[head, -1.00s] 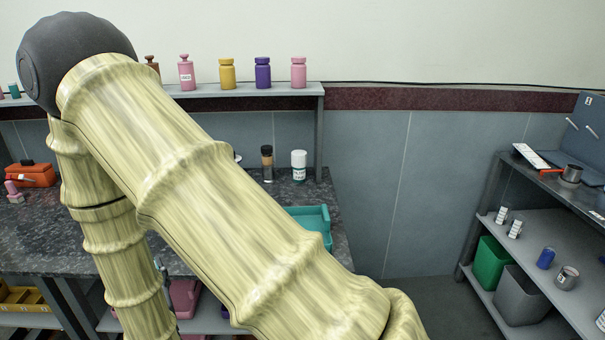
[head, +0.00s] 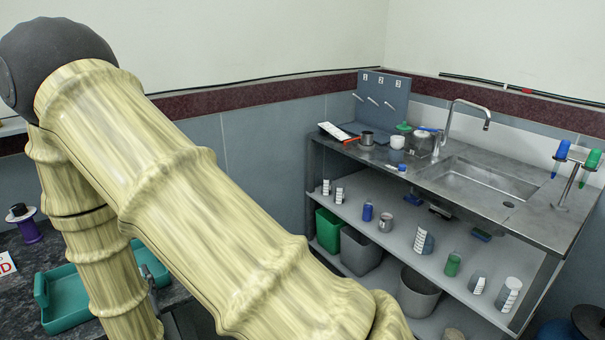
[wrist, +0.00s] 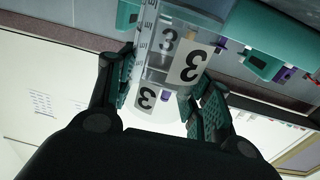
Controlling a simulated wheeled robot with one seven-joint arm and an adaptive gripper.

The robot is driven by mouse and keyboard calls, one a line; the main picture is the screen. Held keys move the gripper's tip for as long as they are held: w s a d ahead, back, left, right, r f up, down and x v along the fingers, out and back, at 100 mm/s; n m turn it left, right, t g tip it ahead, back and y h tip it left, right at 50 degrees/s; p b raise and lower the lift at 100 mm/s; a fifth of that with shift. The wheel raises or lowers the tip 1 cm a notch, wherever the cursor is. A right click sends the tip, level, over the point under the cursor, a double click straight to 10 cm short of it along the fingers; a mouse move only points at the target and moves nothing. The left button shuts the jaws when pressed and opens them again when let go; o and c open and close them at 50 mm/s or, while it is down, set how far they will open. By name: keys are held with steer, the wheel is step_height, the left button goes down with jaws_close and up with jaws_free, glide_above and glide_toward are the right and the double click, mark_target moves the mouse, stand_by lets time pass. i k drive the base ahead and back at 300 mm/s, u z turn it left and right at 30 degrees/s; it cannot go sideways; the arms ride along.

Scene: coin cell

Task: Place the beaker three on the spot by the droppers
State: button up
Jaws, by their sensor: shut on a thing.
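My gripper (wrist: 165,95) is shut on beaker three (wrist: 165,72), a clear beaker with a measuring scale and white labels reading 3, in the wrist view. The green fingers press on its two sides. In the head view, the gripper and beaker are not visible; my arm fills the left and middle. The droppers, a blue one (head: 561,152) and a green one (head: 592,162), hang on a small stand (head: 570,180) at the right end of the sink counter (head: 520,222). I cannot make out a marked spot beside them.
The sink (head: 480,185) and tap (head: 450,125) lie left of the droppers. A pot (head: 367,138) and jars crowd the counter's left end. The shelf below (head: 400,237) holds several bottles. A teal tray (head: 70,300) is on the dark bench at left.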

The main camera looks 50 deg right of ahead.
mark_target(538, 214)
steer(key=z, duration=2.4)
steer(key=i, duration=0.6)
